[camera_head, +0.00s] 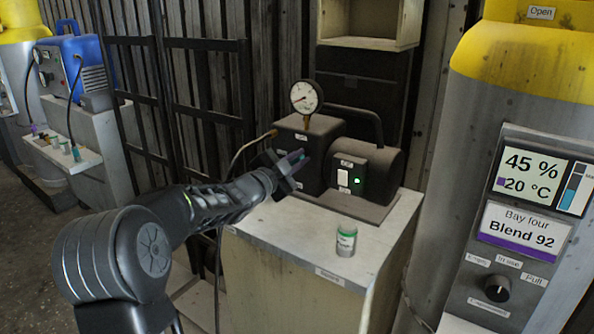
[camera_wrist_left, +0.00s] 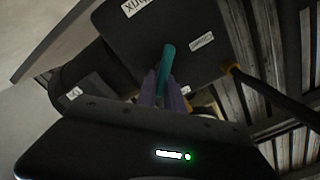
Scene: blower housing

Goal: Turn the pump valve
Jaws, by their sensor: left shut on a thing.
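The pump (camera_head: 318,140) is a dark block and motor with a round gauge (camera_head: 306,97) on top. It stands on a pale cabinet and also fills the upper part of the left wrist view (camera_wrist_left: 205,25). My left gripper (camera_head: 296,160) is at the pump's near left face. The handle's lower end is hidden between the fingers. In the head view my gripper hides most of the handle. My right gripper is not in view.
A hose (camera_head: 238,152) runs from the pump's left side. A tank with a control panel (camera_head: 520,235) stands at the right. A black metal gate is behind.

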